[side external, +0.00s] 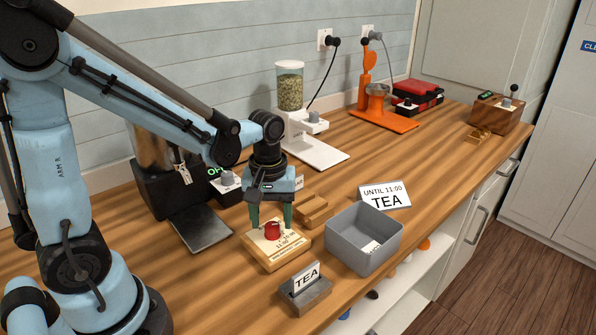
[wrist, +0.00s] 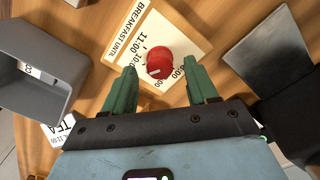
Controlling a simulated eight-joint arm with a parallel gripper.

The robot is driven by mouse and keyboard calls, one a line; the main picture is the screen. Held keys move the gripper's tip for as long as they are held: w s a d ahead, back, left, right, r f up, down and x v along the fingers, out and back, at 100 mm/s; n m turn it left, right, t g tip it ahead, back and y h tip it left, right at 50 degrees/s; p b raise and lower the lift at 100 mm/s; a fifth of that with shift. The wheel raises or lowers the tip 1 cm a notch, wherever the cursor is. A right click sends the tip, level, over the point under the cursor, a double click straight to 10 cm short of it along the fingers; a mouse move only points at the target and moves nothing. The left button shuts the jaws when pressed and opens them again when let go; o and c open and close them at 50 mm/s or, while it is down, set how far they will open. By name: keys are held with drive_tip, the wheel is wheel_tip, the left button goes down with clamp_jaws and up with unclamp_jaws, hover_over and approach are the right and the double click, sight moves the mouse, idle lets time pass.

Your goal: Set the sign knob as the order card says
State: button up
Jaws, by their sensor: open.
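The sign (side external: 259,258) is a pale wooden board with a red knob (side external: 273,230) on top; both show in the wrist view, the board (wrist: 180,22) reading "BREAKFAST UNTIL" and the knob (wrist: 159,60) ringed by times including 11:00 and 10:00. The knob has a short white mark near its lower edge; I cannot tell which time it points at. My gripper (side external: 271,221) is open, pointing down, one finger on each side of the knob, with gaps visible in the wrist view (wrist: 161,72). A white card (side external: 385,196) reads "UNTIL 11:00 TEA".
A grey bin (side external: 350,243) with a paper slip inside stands right of the sign. A "TEA" card (side external: 307,276) stands in a grey holder in front. A wooden block (side external: 314,207) lies behind. A black machine with a dark plate (side external: 202,230) stands left.

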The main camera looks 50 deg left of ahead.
drive_tip(key=shift+f, duration=0.9)
drive_tip(key=shift+c, duration=0.2)
drive_tip(key=c, duration=1)
drive_tip(key=shift+m, duration=0.3)
drive_tip(key=m, duration=1.1)
drive_tip(key=shift+m, duration=0.3)
